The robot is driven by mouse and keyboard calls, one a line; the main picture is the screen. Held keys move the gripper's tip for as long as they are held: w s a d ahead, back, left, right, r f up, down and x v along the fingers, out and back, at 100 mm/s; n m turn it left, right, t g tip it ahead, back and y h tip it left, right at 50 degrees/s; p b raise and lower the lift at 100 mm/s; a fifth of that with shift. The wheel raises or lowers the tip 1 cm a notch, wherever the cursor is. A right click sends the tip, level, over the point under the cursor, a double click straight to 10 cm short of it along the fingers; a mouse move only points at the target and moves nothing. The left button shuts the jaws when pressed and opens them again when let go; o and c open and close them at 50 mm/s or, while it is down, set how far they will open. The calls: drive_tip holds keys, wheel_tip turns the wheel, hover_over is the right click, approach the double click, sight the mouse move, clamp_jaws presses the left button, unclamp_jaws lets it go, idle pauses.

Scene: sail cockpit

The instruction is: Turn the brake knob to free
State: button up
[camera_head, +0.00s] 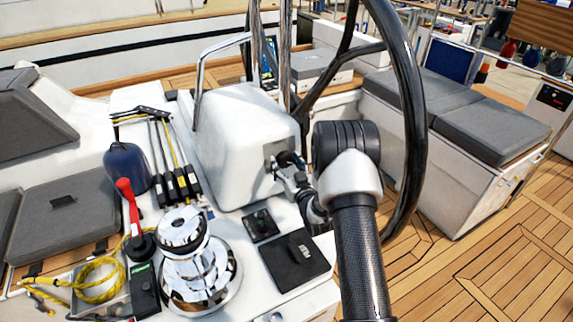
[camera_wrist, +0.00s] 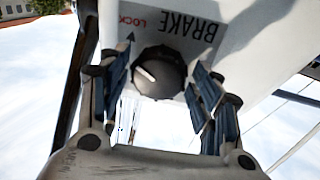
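The brake knob (camera_wrist: 159,72) is round and black with a white pointer mark. It sits on a grey label plate (camera_wrist: 225,22) reading BRAKE upside down in the wrist view, with LOCK in red and a dark arrow. The white mark lies at the knob's left side, slanting up-left, on the side of LOCK. No FREE marking is visible. My gripper (camera_wrist: 162,70) is open, one finger on each side of the knob; contact cannot be told. In the head view my gripper (camera_head: 283,163) is at the right face of the white pedestal (camera_head: 235,140) and hides most of the knob.
The black steering wheel (camera_head: 412,120) stands right of my arm. A chrome winch (camera_head: 190,255), a small black control panel (camera_head: 262,224) and a black square panel (camera_head: 294,260) lie below. A red-handled lever (camera_head: 130,205) is at left. The wooden deck (camera_head: 480,270) is clear at right.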

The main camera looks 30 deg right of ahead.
drive_tip(key=c, duration=0.7)
drive_tip(key=shift+c, duration=0.2)
drive_tip(key=shift+n, duration=0.4)
drive_tip(key=n+y, duration=0.1)
drive_tip(key=n, duration=0.4)
drive_tip(key=shift+d+f+t, duration=0.1)
drive_tip(key=shift+t, duration=0.2)
drive_tip(key=n+y, duration=0.1)
drive_tip(key=n, duration=0.5)
drive_tip(key=shift+d, duration=0.1)
drive_tip(key=n, duration=0.3)
drive_tip(key=n+y, duration=0.1)
drive_tip(key=n, duration=0.3)
drive_tip(key=shift+d+n+y, duration=0.1)
drive_tip(key=shift+n+y, duration=0.2)
drive_tip(key=n, duration=0.4)
drive_tip(key=shift+d+n+y, duration=0.1)
drive_tip(key=shift+n+y, duration=0.3)
drive_tip(key=shift+n+g, duration=0.5)
drive_tip(key=shift+n, duration=0.8)
